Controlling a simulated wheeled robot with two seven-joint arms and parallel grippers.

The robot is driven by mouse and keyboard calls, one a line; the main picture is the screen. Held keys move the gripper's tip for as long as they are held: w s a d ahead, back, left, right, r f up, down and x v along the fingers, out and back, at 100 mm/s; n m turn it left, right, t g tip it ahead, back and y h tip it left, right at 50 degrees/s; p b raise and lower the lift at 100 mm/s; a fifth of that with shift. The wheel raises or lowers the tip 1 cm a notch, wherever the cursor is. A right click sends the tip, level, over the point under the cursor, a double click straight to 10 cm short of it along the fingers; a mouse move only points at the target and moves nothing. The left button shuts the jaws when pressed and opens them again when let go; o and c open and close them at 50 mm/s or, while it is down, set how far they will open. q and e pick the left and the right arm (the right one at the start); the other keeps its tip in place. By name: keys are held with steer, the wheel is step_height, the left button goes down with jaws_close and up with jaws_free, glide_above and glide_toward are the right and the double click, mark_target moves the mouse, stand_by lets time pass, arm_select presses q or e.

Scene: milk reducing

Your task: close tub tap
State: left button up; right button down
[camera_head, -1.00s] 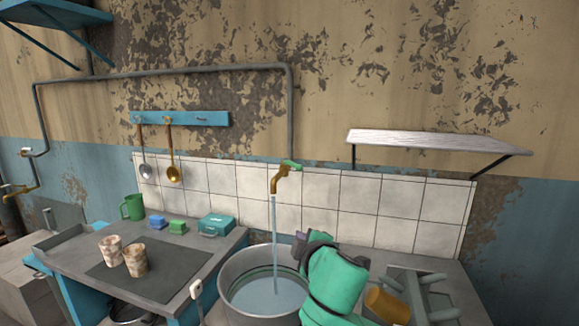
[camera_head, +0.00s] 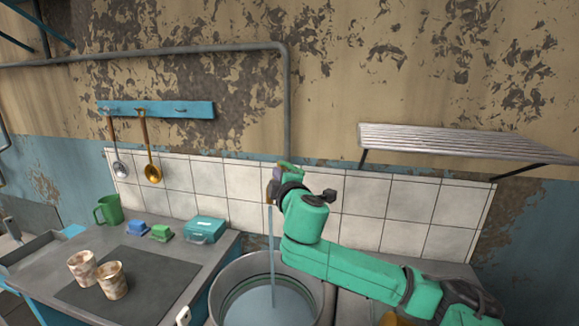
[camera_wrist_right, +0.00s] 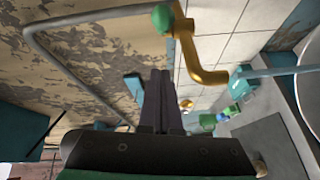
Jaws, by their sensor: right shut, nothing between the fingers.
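The brass tap (camera_head: 269,189) is on the tiled wall, mostly hidden behind my right gripper in the head view. Its green handle (camera_head: 288,166) shows just above the gripper. In the right wrist view the brass tap (camera_wrist_right: 210,74) and the green handle (camera_wrist_right: 162,18) are clear. A water stream (camera_head: 271,240) runs from the spout into the metal tub (camera_head: 221,288). My right gripper (camera_head: 277,184) is shut and empty, close beside the tap. In the wrist view its fingers (camera_wrist_right: 160,76) point up toward the handle; I cannot tell whether they touch it. My left gripper is not in view.
A counter at left holds two cups (camera_head: 112,281), a green mug (camera_head: 109,210) and a teal box (camera_head: 205,229). Ladles hang from a blue rack (camera_head: 160,109). A shelf (camera_head: 460,143) juts from the wall at right, above my arm.

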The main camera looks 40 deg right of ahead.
mark_target(290, 167)
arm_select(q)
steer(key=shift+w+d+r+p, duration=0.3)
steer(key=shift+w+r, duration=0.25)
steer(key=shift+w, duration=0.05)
arm_select(e)
steer(key=d, duration=0.4)
steer(key=shift+f, duration=0.3)
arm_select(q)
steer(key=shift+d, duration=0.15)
arm_select(e)
steer(key=shift+d+n+y, duration=0.2)
steer(key=shift+n+y, duration=0.1)
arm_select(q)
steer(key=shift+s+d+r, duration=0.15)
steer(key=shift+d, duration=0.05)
arm_select(e)
steer(key=shift+s+d+y, duration=0.15)
steer(key=shift+d+y, duration=0.05)
steer(key=shift+y, duration=0.1)
